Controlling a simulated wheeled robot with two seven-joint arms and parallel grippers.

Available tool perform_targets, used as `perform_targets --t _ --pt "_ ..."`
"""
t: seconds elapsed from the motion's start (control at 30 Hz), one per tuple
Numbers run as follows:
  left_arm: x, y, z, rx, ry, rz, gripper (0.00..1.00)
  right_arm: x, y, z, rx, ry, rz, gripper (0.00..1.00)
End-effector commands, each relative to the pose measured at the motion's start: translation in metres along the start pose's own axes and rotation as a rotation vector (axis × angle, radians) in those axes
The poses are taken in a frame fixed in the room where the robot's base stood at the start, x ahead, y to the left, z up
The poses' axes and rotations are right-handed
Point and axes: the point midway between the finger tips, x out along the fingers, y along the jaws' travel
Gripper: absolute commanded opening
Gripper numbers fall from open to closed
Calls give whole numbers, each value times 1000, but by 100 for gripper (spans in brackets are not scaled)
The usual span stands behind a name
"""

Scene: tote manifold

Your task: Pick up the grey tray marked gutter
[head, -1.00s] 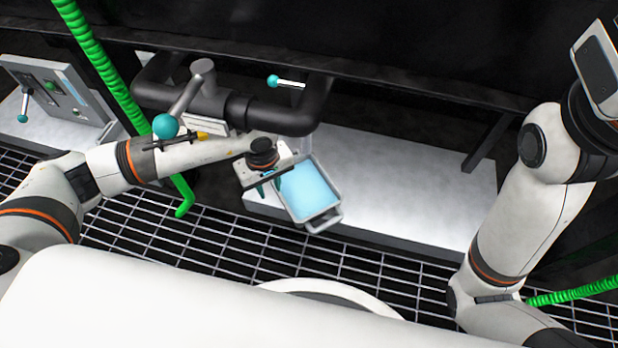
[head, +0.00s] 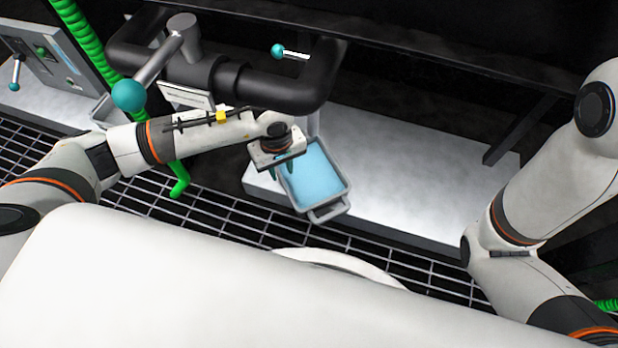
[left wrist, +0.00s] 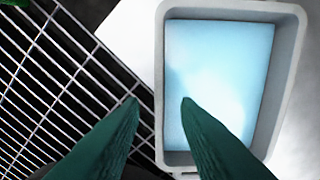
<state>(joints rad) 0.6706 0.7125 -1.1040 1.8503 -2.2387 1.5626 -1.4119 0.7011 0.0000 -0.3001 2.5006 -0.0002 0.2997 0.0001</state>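The grey tray (head: 343,170) holds light blue liquid and sits on the pale metal ledge below the black pipe, with a handle loop at its near end. In the left wrist view the tray (left wrist: 286,60) fills the right half. My left gripper (head: 279,172) is over the left side of the tray. Contact with the wall cannot be told. No marking is readable on the tray. My right gripper is out of view; only its arm shows at the right.
A black pipe (head: 290,95) with a teal-knobbed lever (head: 129,95) runs above the ledge. A smaller teal knob (head: 278,51) is behind. A green hose (head: 88,40) hangs at the left. The ledge (head: 410,185) right of the tray is clear. Floor grating (head: 225,222) lies in front.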

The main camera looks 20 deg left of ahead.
Motion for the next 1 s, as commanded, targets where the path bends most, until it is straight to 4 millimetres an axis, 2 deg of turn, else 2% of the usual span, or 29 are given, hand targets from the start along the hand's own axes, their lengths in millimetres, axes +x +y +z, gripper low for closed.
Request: perform_targets --t 0.03,0.1,0.3,0.53,0.73,1.0 --pt "13 0 -2 1 2 0 29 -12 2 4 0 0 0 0" --pt "23 -1 -3 1 2 0 29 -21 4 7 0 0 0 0" --pt "45 -1 -4 0 1 1 29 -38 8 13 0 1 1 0" --pt "43 -1 -4 0 0 1 29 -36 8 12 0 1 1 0" --pt "43 -1 -4 0 0 1 0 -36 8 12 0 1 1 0" --pt "43 -1 -3 0 0 1 0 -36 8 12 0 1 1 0"
